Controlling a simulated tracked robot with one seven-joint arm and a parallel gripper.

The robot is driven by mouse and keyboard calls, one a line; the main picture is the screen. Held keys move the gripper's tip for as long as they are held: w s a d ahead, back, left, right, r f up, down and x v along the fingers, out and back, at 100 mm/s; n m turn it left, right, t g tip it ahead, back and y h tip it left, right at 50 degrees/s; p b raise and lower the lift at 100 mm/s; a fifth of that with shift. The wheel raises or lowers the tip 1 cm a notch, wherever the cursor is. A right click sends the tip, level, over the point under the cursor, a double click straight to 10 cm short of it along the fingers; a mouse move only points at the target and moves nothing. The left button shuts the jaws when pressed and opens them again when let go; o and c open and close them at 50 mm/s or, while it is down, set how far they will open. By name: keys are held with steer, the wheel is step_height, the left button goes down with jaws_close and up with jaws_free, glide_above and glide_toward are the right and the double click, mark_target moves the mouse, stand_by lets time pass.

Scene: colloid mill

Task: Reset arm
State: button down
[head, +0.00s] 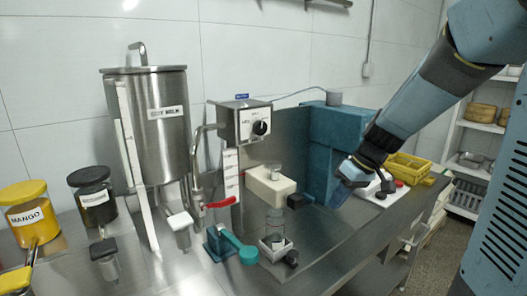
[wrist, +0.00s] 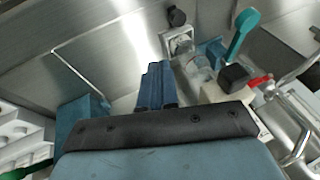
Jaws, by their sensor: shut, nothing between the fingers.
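My arm reaches in from the upper right of the head view. My gripper (head: 341,194) points down over the right part of the steel counter, in front of a blue machine housing (head: 335,128). In the wrist view the blue fingers of my gripper (wrist: 155,72) are together, with nothing between them. A white control box with red and black buttons (head: 384,186) stands just right of my gripper. The head view does not show clearly how much gap there is between my gripper and the housing or box.
A steel tank (head: 156,125) stands at left beside a control box with a black knob (head: 240,122). A clear jar (head: 274,228) and a teal lever (head: 240,249) stand at the counter's front. Yellow-lidded mango jar (head: 30,216) is far left. A yellow crate (head: 408,167) is behind right.

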steer(key=s+d+r+m+t+h, duration=0.2)
steer(key=s+r, duration=0.3)
steer(key=s, duration=0.3)
steer(key=s+d+r+m+t+h, duration=0.1)
steer(key=s+r+m, duration=0.3)
steer(key=s, duration=0.5)
steer(key=shift+d+r+t+h, duration=0.35)
steer(key=shift+r+t+h, duration=0.2)
steer(key=shift+t+h, duration=0.3)
stand_by(1.7)
